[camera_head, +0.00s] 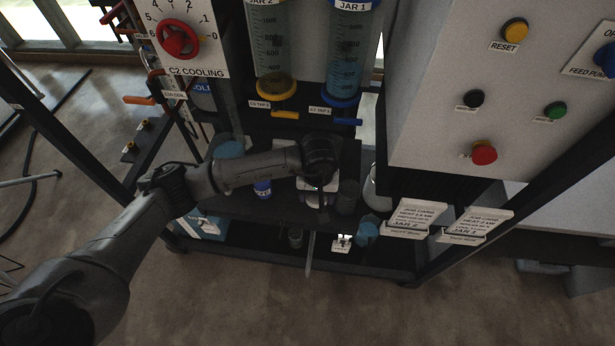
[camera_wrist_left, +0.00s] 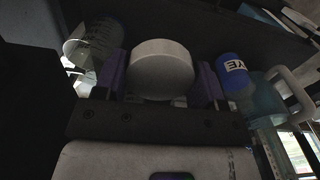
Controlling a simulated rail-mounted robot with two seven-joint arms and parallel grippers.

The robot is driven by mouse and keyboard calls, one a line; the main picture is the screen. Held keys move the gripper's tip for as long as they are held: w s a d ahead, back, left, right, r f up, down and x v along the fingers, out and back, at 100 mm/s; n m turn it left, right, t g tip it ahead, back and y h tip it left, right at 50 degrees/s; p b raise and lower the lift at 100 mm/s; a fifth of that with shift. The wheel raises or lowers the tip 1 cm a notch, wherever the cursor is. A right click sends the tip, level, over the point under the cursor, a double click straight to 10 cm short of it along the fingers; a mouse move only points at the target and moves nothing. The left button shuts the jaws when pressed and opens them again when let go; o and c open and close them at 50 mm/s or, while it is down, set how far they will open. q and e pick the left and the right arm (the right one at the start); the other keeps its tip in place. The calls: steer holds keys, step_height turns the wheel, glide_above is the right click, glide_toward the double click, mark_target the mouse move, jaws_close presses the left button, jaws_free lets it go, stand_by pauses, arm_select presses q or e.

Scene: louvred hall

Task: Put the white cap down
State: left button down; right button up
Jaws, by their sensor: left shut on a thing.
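The white cap (camera_wrist_left: 162,66) shows in the left wrist view as a pale round disc between the two fingers of my left gripper (camera_wrist_left: 160,88). The gripper is shut on it. In the head view my left gripper (camera_head: 318,196) is low over the dark shelf of the rack, below the two jars. My wrist covers much of it there, and I cannot make out the cap clearly. I cannot tell whether the cap touches anything beneath it. My right gripper is not in view.
A blue-labelled bottle (camera_head: 263,188) stands left of the gripper; a dark cup (camera_head: 347,197) stands close on its right. Jar 2 (camera_head: 270,45) and jar 1 (camera_head: 346,50) hang above, with tap handles. Job cards (camera_head: 415,217) are at right. A lower shelf holds a blue cup (camera_head: 367,232).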

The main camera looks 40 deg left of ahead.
arm_select(q)
steer(key=shift+w+a+f+n, duration=0.25)
steer(key=shift+w+f+n, duration=0.05)
steer(key=shift+w, duration=0.25)
steer(key=shift+w+a+f, duration=0.15)
steer(key=shift+a, duration=0.05)
steer(key=a+f+b, duration=0.2)
steer(key=a+f, duration=0.1)
steer(key=a, duration=0.3)
steer(key=b, duration=0.2)
glide_above(291, 189)
steer(key=d, duration=0.1)
steer(key=f, duration=0.3)
steer(key=shift+s+d+f+n, duration=0.1)
steer(key=shift+s+n, duration=0.15)
steer(key=shift+n, duration=0.05)
steer(key=shift+w+a+f, duration=0.15)
steer(key=shift+a+f, duration=0.1)
steer(key=shift+a, duration=0.4)
steer(key=shift+d+f, duration=0.1)
steer(key=shift+f, duration=0.45)
steer(key=shift+f+b, duration=0.65)
steer(key=shift+f, duration=0.8)
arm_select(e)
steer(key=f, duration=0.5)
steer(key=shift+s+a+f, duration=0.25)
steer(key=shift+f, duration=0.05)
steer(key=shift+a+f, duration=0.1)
